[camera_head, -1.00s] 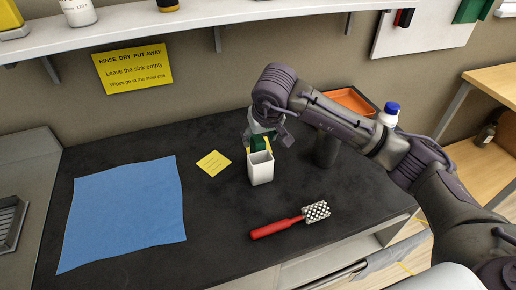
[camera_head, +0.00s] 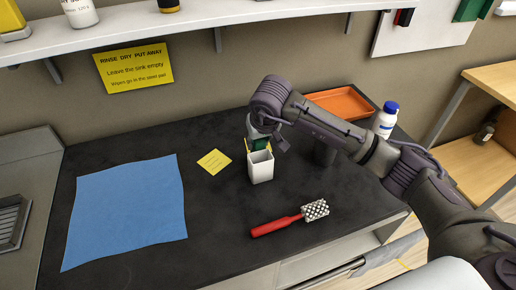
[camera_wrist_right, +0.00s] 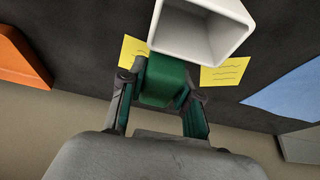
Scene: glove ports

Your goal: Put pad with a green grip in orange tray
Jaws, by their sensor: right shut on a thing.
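The green grip of the pad (camera_wrist_right: 163,80) sits between the fingers of my right gripper (camera_wrist_right: 160,98), which is shut on it. In the head view my right gripper (camera_head: 260,140) is just behind a white open-topped box (camera_head: 261,168) on the counter. Green and thin yellow edges show there beside the box. In the wrist view the grip overlaps the near rim of the white box (camera_wrist_right: 203,28), and I cannot tell whether they touch. The pad's working face is mostly hidden. The orange tray (camera_head: 341,103) lies at the back right, partly behind my arm. My left gripper is not in view.
A red-handled brush (camera_head: 275,226) lies in front. A blue cloth (camera_head: 125,210) and a yellow note (camera_head: 214,162) lie to the left. A blue-capped bottle (camera_head: 385,120) stands near the tray. A dark cup-like thing (camera_head: 325,152) is partly hidden under my arm.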

